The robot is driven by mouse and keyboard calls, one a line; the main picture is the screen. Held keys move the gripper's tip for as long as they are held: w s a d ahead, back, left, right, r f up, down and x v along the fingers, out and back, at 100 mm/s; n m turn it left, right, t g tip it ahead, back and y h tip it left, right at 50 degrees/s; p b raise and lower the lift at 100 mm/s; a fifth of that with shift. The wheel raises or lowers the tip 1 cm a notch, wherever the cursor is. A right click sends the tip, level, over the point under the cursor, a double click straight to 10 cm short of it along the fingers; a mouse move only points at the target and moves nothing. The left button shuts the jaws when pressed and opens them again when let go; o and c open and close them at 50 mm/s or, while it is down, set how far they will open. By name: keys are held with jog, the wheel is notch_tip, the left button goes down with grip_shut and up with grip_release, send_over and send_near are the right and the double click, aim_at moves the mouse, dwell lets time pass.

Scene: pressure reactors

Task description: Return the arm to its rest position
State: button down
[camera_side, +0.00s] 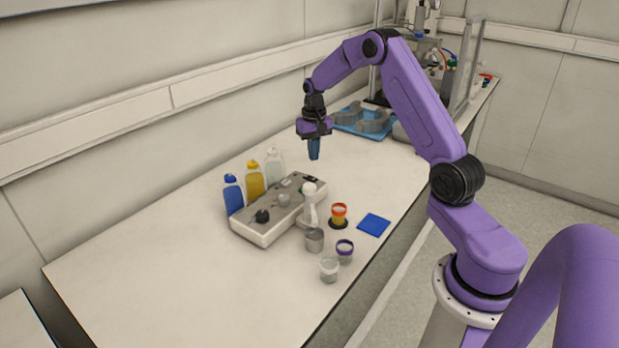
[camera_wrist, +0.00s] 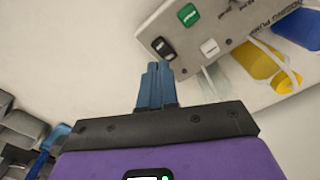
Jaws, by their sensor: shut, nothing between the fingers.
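My gripper (camera_side: 314,155) hangs from my purple arm above the white bench, its blue fingers pointing down. It is behind the grey device and in front of the blue tray in the side view. The wrist view shows the blue fingers (camera_wrist: 155,72) together with nothing between them. They are apart from everything on the bench, and the device's edge with a black switch lies just beyond the tips in that view.
A grey device (camera_side: 262,234) stands mid-bench, with blue (camera_side: 233,197), yellow (camera_side: 255,183) and clear (camera_side: 274,166) bottles behind it. Small jars (camera_side: 329,271) and a blue square (camera_side: 374,225) are in front. A blue tray (camera_side: 345,129) with grey parts lies farther back. The bench's left end is clear.

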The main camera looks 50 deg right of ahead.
jog(key=s+a+r+n, duration=0.3)
jog(key=s+a, duration=0.1)
jog(key=a, duration=0.4)
jog(key=s+a+r+n, duration=0.3)
jog(key=s+a, duration=0.1)
jog(key=a, duration=0.5)
jog(key=s+a+r+n, duration=0.3)
jog(key=s+a, duration=0.1)
jog(key=a, duration=0.4)
jog(key=s+a+n, duration=0.1)
jog(key=s+n, duration=0.2)
jog(key=s, duration=0.5)
jog(key=s+a+n, duration=0.1)
jog(key=s+n, duration=0.2)
jog(key=s, duration=0.5)
jog(key=s+a+r+n, duration=0.1)
jog(key=s+n, duration=0.2)
jog(key=s, duration=0.5)
jog(key=shift+s+a+n, duration=0.25)
jog(key=shift+n, duration=0.05)
jog(key=shift+r, duration=0.1)
